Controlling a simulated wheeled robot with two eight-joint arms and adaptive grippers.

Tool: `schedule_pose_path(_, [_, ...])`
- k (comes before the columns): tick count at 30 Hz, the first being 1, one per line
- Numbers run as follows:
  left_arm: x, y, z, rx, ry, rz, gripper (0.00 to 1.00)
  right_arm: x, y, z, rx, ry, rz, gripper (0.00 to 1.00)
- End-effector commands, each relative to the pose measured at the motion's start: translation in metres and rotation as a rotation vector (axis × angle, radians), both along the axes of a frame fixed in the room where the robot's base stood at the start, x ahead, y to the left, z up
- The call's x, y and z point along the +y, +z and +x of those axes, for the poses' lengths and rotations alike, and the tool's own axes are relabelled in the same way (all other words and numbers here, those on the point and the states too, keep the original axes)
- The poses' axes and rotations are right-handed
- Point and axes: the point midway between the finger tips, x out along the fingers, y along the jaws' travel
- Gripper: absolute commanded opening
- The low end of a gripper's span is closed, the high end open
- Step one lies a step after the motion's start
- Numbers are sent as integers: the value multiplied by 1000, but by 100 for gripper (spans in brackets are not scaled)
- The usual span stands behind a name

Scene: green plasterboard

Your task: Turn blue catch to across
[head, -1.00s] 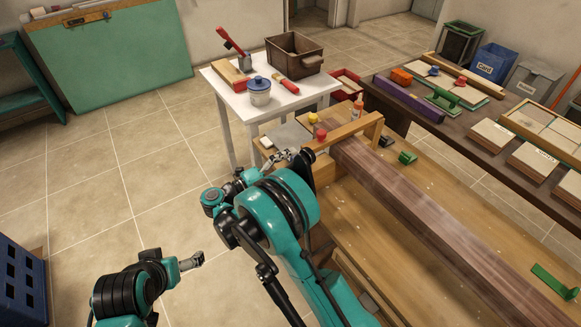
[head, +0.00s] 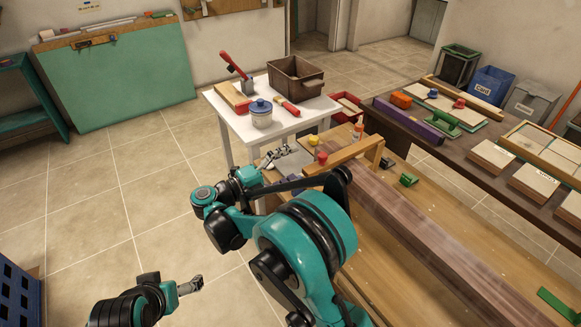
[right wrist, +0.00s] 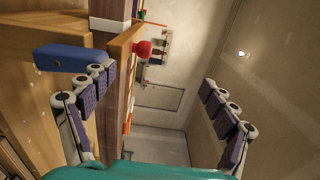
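In the right wrist view, the blue catch (right wrist: 62,58) shows as a thick rounded bar at the left, beside a wooden rail (right wrist: 122,70). My right gripper (right wrist: 160,92) is open, its padded fingers wide apart with nothing between them. The left-hand finger overlaps the catch's near end in this view; I cannot tell whether they touch. In the head view, my right gripper (head: 288,153) is at the bench's far-left end, left of a red knob (head: 322,157).
A long dark beam (head: 430,235) lies along the workbench (head: 375,270). A wooden crosspiece (head: 345,155), a yellow knob (head: 313,140) and a glue bottle (head: 357,130) are near the gripper. A white table (head: 292,123) with tools stands behind. Floor at left is clear.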

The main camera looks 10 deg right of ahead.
Motion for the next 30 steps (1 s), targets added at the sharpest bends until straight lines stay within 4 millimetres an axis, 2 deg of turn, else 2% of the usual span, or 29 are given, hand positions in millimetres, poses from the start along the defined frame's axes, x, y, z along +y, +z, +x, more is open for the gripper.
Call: schedule_pose_path(30, [0,-3,0,0,0,0,92,70,-2,-25,1,0,2,86])
